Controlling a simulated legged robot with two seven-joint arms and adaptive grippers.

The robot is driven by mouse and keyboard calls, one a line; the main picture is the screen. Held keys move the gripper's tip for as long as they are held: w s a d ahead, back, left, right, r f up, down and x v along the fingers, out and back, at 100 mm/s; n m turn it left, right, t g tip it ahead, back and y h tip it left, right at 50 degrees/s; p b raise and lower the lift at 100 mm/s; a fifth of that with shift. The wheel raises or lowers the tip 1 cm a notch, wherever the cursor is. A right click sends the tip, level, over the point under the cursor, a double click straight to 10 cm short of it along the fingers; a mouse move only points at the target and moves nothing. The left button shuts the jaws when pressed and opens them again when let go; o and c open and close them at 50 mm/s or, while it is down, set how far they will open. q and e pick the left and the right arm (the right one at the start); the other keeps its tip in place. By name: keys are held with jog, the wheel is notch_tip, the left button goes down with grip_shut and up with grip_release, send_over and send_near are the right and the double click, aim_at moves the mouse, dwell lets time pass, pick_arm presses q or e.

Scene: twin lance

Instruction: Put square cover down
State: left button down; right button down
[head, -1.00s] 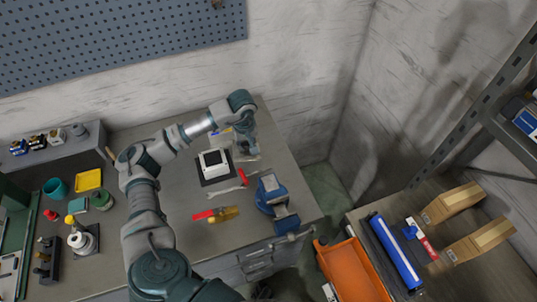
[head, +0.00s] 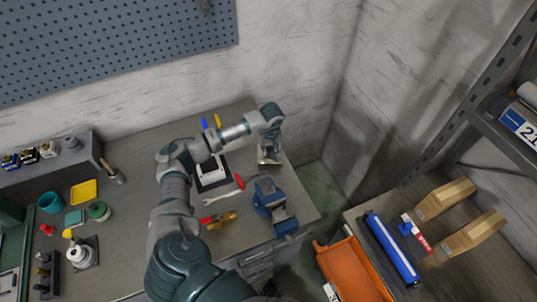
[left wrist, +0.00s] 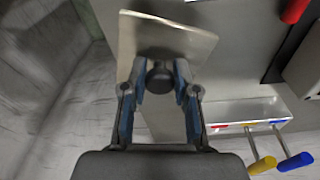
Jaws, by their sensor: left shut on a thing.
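The square cover (left wrist: 165,35) is a thin metal plate with a dark round knob (left wrist: 160,77) at its middle. My left gripper (left wrist: 160,80) is shut on the knob in the left wrist view. In the head view my left gripper (head: 269,142) is at the back right of the bench, with the cover (head: 269,157) below it. I cannot tell whether the cover touches the bench top. A white square box (head: 210,173) on a dark mat stands to its left, partly behind my arm. My right gripper is not in view.
The screwdriver holder (left wrist: 250,112) shows in the left wrist view. Bare bench lies between the cover and the bench's right edge.

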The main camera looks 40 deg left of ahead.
aim_at(270, 152)
pick_arm(q)
notch_tip(270, 152, down, 2)
jog(key=shift+d+f, duration=0.1)
jog(key=shift+f, duration=0.4)
jog(key=shift+d, duration=0.1)
jog(key=c, duration=1.3)
grip_release()
jog(key=shift+f, duration=0.1)
jog(key=o, duration=0.4)
